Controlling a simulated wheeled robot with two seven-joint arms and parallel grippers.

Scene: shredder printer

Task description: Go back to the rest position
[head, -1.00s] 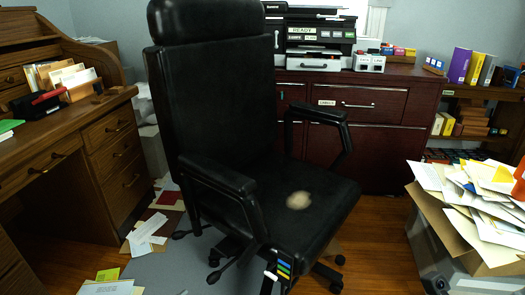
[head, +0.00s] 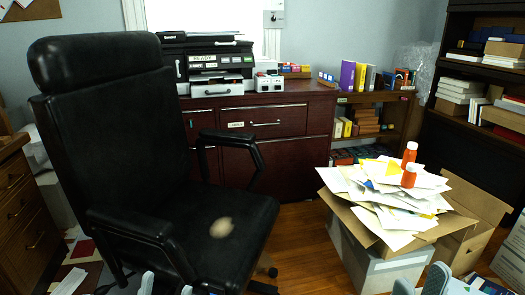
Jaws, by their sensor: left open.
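My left gripper (head: 168,287) shows at the bottom edge below the chair, with two pale fingertips apart and nothing visible between them. My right gripper (head: 420,283) shows at the bottom edge in front of the grey bin, with two pale fingertips apart and no object seen between them. Most of both grippers and arms is cut off by the picture's lower edge.
A black office chair (head: 105,150) fills the left. A printer (head: 217,68) sits on the dark red cabinet (head: 285,165). Wood floor (head: 305,235) lies clear between chair and bin.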

